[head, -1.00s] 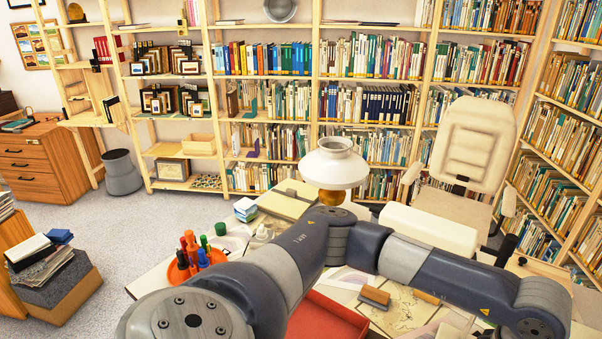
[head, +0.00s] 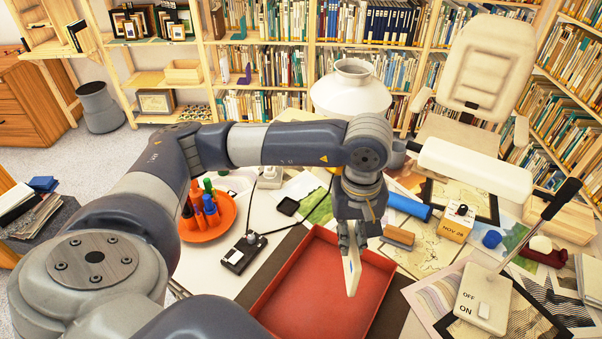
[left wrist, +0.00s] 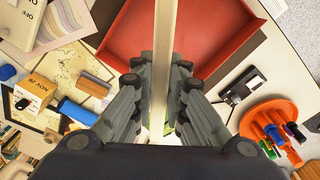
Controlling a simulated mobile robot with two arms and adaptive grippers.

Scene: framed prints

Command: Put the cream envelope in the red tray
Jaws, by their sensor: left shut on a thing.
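My left gripper (head: 352,240) hangs above the right part of the red tray (head: 283,283). It is shut on a thin, pale, upright piece, the cream envelope (head: 352,270), seen nearly edge-on. In the left wrist view the envelope (left wrist: 162,50) stands between the two fingers (left wrist: 161,95), with the red tray (left wrist: 120,35) below and behind it. The tray's visible floor is bare. The envelope appears to be above the tray floor; whether its lower edge touches is not clear. My right gripper is not in view.
An orange dish of markers (head: 222,222) and a black device (head: 240,254) are left of the tray.

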